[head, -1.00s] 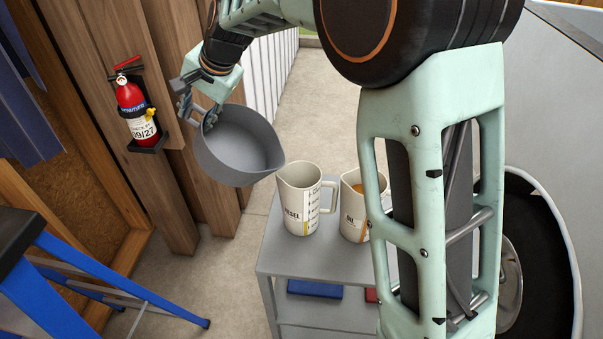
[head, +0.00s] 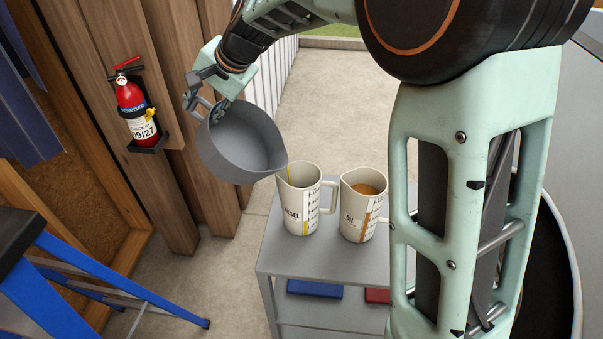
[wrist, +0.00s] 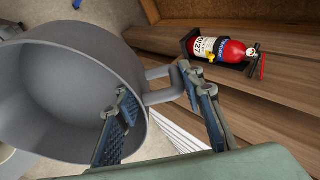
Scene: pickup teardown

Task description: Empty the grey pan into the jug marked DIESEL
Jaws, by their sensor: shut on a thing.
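The grey pan (head: 243,143) is tilted toward the right, with its lip beside and just above the rim of the jug marked DIESEL (head: 299,205). A yellow band shows on that jug's scale. My gripper (head: 203,98) is shut on the pan's handle; in the wrist view my gripper (wrist: 165,120) has its fingers either side of the handle and the pan (wrist: 75,90) fills the left. A second jug (head: 362,208), its label partly unreadable, holds amber-brown liquid and stands to the right.
Both jugs stand on a grey cart (head: 330,256), with blue and red items on its lower shelf. A fire extinguisher (head: 134,108) hangs on the wooden wall at left. A blue ladder (head: 90,265) stands at lower left.

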